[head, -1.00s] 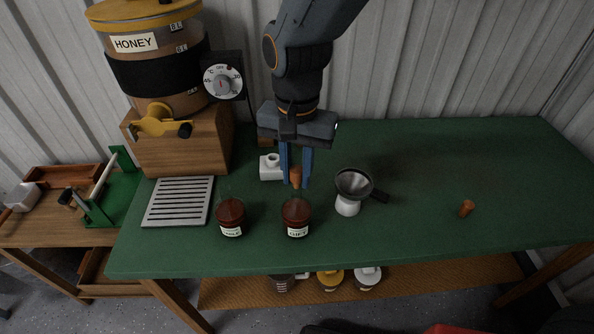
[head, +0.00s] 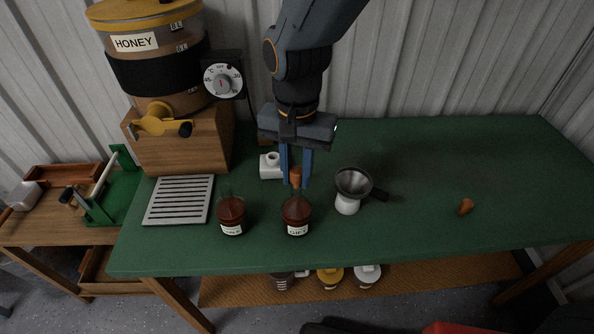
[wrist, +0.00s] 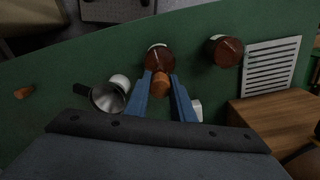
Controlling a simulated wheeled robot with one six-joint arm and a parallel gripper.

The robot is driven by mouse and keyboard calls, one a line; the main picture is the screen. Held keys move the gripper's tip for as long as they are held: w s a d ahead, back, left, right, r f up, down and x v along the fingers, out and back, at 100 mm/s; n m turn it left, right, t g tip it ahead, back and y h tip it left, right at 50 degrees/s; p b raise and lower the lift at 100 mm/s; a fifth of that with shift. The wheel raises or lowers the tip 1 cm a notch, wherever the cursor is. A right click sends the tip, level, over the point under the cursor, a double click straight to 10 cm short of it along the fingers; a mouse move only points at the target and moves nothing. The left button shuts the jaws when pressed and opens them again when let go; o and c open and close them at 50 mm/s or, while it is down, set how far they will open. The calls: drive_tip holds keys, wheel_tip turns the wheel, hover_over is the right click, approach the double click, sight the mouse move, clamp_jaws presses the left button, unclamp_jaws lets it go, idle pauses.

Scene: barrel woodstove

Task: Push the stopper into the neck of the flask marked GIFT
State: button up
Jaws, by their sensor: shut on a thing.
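My gripper (head: 295,180) is shut on a cork stopper (head: 295,176). It holds the stopper over the flask marked GIFT (head: 296,212), a round dark red-brown flask with a white label on the green table. In the wrist view the stopper (wrist: 160,82) sits between the blue fingers, in line with the GIFT flask (wrist: 160,58). The stopper's lower end is at or just above the flask's neck; I cannot tell whether it is inside.
A similar flask (head: 231,214) stands to the left. A metal funnel on a white stand (head: 352,188) is close on the right. Another cork (head: 465,206) lies farther right. A slatted tray (head: 179,201) and the honey tank (head: 157,70) are left. The table's right side is mostly clear.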

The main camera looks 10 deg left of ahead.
drive_tip(key=shift+f, duration=0.6)
drive_tip(key=shift+r, duration=0.2)
drive_tip(key=shift+r+p, duration=0.7)
drive_tip(key=shift+p, duration=0.1)
drive_tip(key=shift+p, duration=0.65)
idle(0.9)
drive_tip(key=shift+f, duration=0.9)
idle(0.5)
drive_tip(key=shift+r, duration=0.1)
drive_tip(key=shift+r+p, duration=0.65)
drive_tip(key=shift+r, duration=0.15)
drive_tip(key=shift+p, duration=0.6)
idle(0.9)
drive_tip(key=shift+f, duration=0.6)
idle(0.5)
